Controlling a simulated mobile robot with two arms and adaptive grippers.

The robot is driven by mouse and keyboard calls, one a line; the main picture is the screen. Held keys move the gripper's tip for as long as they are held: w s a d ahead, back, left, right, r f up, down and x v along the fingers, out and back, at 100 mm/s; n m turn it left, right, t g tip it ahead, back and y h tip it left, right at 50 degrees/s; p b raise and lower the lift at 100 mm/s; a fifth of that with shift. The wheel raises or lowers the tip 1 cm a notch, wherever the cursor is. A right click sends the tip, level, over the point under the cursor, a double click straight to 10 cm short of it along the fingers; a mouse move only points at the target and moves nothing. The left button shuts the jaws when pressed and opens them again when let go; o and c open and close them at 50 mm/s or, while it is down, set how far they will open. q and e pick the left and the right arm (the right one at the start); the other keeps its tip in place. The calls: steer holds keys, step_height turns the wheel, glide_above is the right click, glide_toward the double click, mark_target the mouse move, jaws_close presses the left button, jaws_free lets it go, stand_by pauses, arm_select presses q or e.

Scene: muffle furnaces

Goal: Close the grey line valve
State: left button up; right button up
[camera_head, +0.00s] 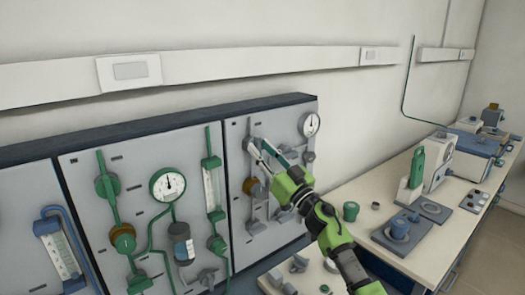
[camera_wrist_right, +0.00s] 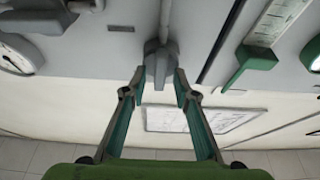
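The grey line runs on the right-hand panel (camera_head: 238,205). A grey valve handle (camera_wrist_right: 158,62) on a grey pipe shows at the top centre of the right wrist view. My right gripper (camera_head: 258,146) reaches the upper left part of this panel in the head view. In the right wrist view the fingers of this gripper (camera_wrist_right: 159,76) are spread apart, one on each side of the handle's near end. I cannot tell whether they touch it. In the head view the fingers largely hide the handle. My left gripper is not in view.
A gauge (camera_head: 309,124) sits at the panel's upper right, and a brass-coloured part (camera_head: 253,188) below my gripper. Green pipework with a gauge (camera_head: 168,184) fills the panel to the left. A bench (camera_head: 345,243) with several devices stands at the right.

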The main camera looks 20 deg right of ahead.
jaws_close()
